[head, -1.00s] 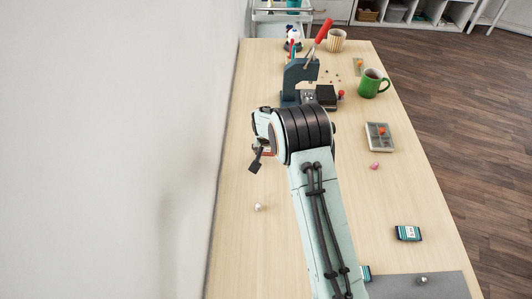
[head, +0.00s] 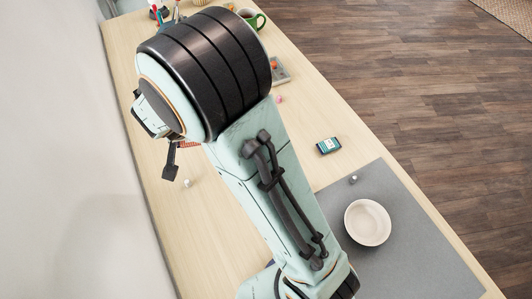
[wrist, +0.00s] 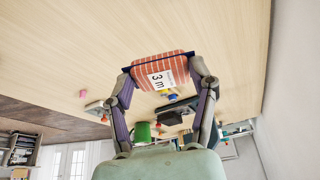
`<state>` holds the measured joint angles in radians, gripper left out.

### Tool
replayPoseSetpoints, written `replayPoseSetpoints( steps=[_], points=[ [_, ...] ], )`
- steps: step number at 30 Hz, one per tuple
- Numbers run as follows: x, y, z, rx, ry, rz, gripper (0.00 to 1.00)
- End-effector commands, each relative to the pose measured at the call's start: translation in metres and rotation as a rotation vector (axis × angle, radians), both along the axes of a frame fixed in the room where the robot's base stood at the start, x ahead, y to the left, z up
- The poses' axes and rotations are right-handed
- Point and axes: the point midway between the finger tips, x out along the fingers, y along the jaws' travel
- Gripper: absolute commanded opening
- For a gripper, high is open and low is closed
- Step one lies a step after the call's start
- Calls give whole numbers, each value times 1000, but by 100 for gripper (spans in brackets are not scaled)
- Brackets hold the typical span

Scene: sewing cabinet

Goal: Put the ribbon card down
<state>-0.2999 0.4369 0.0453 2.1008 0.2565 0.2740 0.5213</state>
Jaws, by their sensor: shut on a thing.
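The ribbon card (wrist: 160,69), orange-red with pale stripes and a white "3 m" label, is held across my gripper (wrist: 160,66) in the wrist view. The two fingers close on its left and right ends. In the head view only a small red striped bit of the card (head: 189,144) shows beside my arm. One dark finger of my gripper (head: 171,162) hangs there over the table's left part. The rest of the card and the other finger are hidden by my arm. I cannot tell how high the card is above the wood.
The wooden table (head: 130,60) has bare wood at left. A small white thing (head: 188,183) stands near my gripper. A grey mat (head: 420,260) bears a white bowl (head: 367,222). A teal packet (head: 328,146), pink bit (head: 280,99), tray (head: 279,72) and green mug (head: 252,17) line the right side.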

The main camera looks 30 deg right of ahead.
Motion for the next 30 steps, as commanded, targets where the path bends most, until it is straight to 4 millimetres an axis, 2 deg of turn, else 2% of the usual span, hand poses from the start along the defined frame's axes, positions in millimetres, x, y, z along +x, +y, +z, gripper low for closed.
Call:
replayPoseSetpoints(
  steps=[2,5,9,13,15,19,24,30],
  points=[
    [-4,-10,-3,-4,1,-168,29],
    [-11,-37,-10,-6,4,-457,29],
    [-28,-91,-23,-7,2,-898,29],
    [-48,-136,-32,-5,3,-1174,29],
    [-55,-153,-35,-3,2,-1232,29],
    [-63,-172,-43,-3,4,-1274,29],
    [-66,-176,-73,-4,7,-1282,29],
    [-66,-175,-99,-2,6,-1280,29]
  ],
)
